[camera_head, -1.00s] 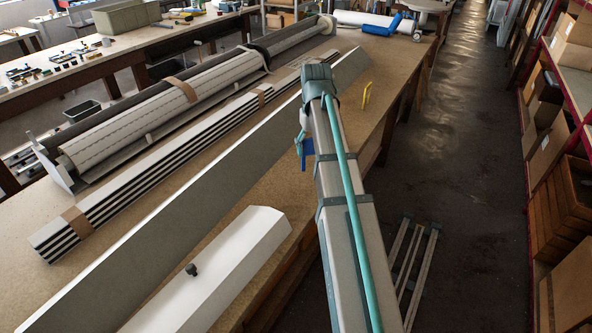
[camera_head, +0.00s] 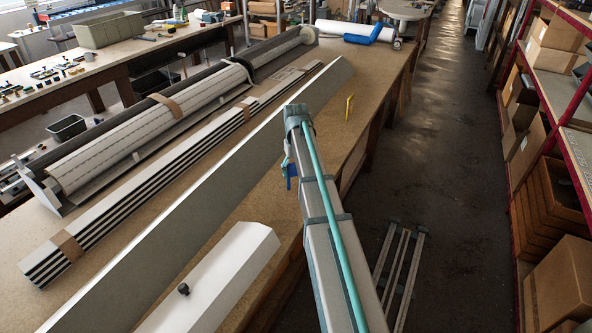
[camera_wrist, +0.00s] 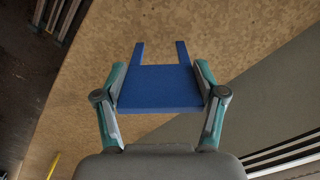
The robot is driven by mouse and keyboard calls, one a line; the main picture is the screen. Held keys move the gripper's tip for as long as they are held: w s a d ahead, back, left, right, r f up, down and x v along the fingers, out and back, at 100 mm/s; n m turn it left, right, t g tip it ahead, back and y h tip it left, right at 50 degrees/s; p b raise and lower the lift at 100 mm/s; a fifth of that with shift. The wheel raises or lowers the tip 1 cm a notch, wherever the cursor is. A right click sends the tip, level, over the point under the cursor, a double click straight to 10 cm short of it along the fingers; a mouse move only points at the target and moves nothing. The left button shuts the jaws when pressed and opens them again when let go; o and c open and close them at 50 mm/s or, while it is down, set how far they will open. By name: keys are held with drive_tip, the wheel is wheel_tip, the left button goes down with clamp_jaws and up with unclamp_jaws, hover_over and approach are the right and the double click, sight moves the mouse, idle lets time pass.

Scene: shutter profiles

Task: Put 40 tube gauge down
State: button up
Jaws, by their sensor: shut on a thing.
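The blue tube gauge (camera_wrist: 160,88), a flat plate with two prongs pointing away from my gripper, is held between the two fingers of my gripper (camera_wrist: 161,94). The fingers press on its two sides. In the head view only a small blue part of the gauge (camera_head: 291,181) shows beside my arm, near the right edge of the workbench (camera_head: 325,125). My arm hides most of the gripper there. The wrist view shows brown bench top beneath the gauge; I cannot tell whether they touch.
A small yellow piece (camera_head: 349,107) stands on the bench beyond my arm. A long grey board (camera_head: 215,165) lies to the left of the gauge, with strapped profiles (camera_head: 150,185) further left. A white profile (camera_head: 225,270) is nearer. The floor aisle is right of the bench.

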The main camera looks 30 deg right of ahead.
drive_tip(key=shift+f, duration=0.25)
drive_tip(key=shift+f, duration=0.15)
drive_tip(key=o, duration=1)
drive_tip(key=shift+o, duration=0.2)
wheel_tip(320, 180, up, 12)
drive_tip(key=b, duration=0.2)
drive_tip(key=shift+b, duration=0.4)
